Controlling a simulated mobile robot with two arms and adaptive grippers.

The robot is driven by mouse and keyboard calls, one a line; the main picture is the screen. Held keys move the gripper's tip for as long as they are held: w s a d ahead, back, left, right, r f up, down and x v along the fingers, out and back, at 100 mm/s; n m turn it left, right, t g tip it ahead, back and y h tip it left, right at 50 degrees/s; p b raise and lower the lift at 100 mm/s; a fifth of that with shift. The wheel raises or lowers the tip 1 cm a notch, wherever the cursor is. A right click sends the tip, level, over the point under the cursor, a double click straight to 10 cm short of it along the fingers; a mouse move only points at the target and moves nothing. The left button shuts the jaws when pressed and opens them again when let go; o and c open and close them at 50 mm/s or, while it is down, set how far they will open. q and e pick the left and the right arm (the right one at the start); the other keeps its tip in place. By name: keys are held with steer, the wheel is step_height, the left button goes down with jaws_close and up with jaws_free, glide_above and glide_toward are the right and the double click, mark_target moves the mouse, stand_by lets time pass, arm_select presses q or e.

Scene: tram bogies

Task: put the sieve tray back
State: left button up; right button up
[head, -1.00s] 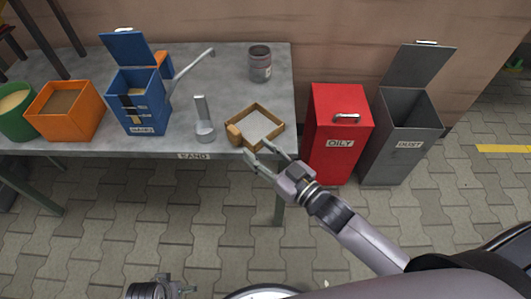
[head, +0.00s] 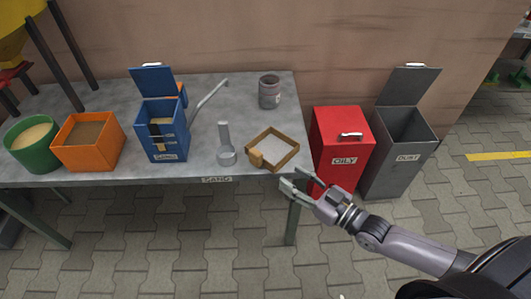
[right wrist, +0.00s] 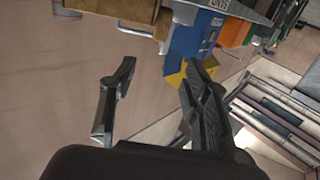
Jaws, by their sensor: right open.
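The sieve tray (head: 291,156), a square wooden frame with a pale mesh and a wooden block at its front left corner, lies on the grey table near its front right corner. My right gripper (head: 291,180) is open and empty, just off the table's front edge, apart from the tray in the head view. In the right wrist view its two fingers (right wrist: 157,80) stand apart with nothing between them. A wooden piece at the top of that view (right wrist: 122,12) looks like the tray, partly cut off. My left gripper is out of view.
On the table (head: 110,172) stand a green bucket (head: 32,155), an orange box (head: 88,155), a blue lidded sand box (head: 165,145), a metal scoop (head: 225,150) and a grey can (head: 269,93). Red (head: 340,150) and grey (head: 398,150) bins stand right of the table.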

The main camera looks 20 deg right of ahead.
mark_target(261, 156)
steer(key=b+x, duration=0.1)
steer(key=x, duration=0.8)
steer(key=shift+w+a+f, duration=0.1)
steer(key=shift+w+a, duration=0.05)
steer(key=shift+w, duration=0.2)
steer(key=shift+b+x, duration=0.45)
steer(key=shift+x, duration=1.95)
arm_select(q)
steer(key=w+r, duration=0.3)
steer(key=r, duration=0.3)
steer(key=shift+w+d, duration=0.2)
arm_select(e)
steer(key=shift+f, duration=0.1)
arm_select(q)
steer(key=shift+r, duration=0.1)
arm_select(e)
steer(key=shift+c, duration=0.4)
jaws_close()
